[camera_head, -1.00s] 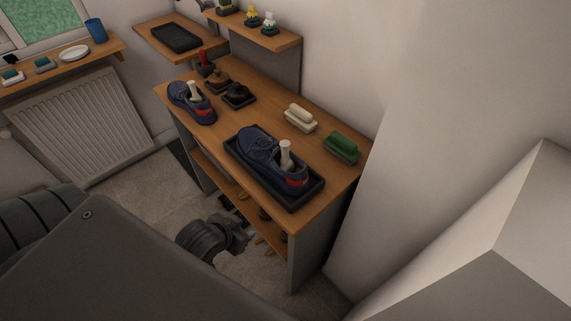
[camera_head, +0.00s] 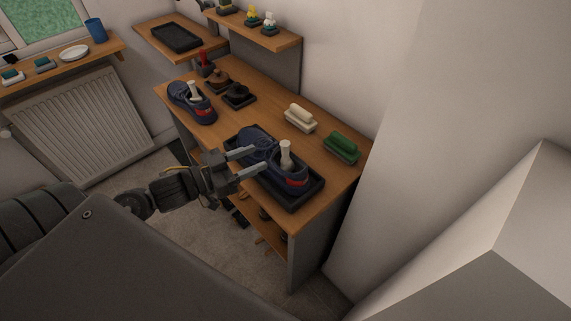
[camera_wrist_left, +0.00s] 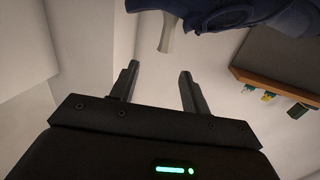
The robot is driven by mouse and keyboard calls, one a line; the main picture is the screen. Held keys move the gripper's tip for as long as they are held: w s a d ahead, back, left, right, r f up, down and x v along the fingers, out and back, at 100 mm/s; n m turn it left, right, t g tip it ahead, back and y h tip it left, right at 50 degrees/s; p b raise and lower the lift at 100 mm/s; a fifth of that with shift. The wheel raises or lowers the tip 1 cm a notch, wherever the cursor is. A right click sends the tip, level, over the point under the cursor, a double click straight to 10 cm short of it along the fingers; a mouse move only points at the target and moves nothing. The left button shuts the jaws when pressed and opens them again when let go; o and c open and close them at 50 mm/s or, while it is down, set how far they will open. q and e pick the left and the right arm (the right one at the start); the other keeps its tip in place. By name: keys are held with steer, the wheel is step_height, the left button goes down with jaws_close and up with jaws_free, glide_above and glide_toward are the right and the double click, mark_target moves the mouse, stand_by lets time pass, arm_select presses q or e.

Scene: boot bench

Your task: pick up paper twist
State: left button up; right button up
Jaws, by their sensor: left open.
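A white paper twist (camera_head: 286,155) stands upright out of the opening of the near navy shoe (camera_head: 292,181), which sits in a black tray (camera_head: 311,194) on the bench. In the left wrist view the paper twist (camera_wrist_left: 167,36) shows just beyond the fingertips, beside the dark blue shoe (camera_wrist_left: 225,14). My left gripper (camera_head: 256,160) is open and empty beside the near shoe, its fingers pointing toward it and apart from the twist. Its two fingers also show in the left wrist view (camera_wrist_left: 159,74). A second white twist (camera_head: 195,92) stands in the far shoe (camera_head: 199,109). My right gripper is out of view.
A cream brush (camera_head: 300,118) and a green brush (camera_head: 342,148) lie along the bench's wall side. A wall shelf (camera_head: 283,37) hangs above the bench's far end. The bench top (camera_head: 230,122) between the shoes is bare.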

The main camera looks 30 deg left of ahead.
mark_target(281, 145)
arm_select(q)
steer(key=p+x, duration=0.1)
steer(key=x, duration=0.4)
steer(key=shift+w+f, duration=0.1)
steer(key=p+x, duration=0.1)
steer(key=x, duration=0.1)
steer(key=p+x, duration=0.1)
steer(key=x, duration=0.1)
steer(key=shift+w+a, duration=0.25)
steer(key=shift+w, duration=0.25)
steer(key=shift+w+d+f+p, duration=0.2)
steer(key=shift+w+d+p, duration=0.05)
steer(key=shift+p, duration=0.05)
steer(key=shift+s, duration=0.1)
steer(key=shift+c, duration=0.2)
jaws_close()
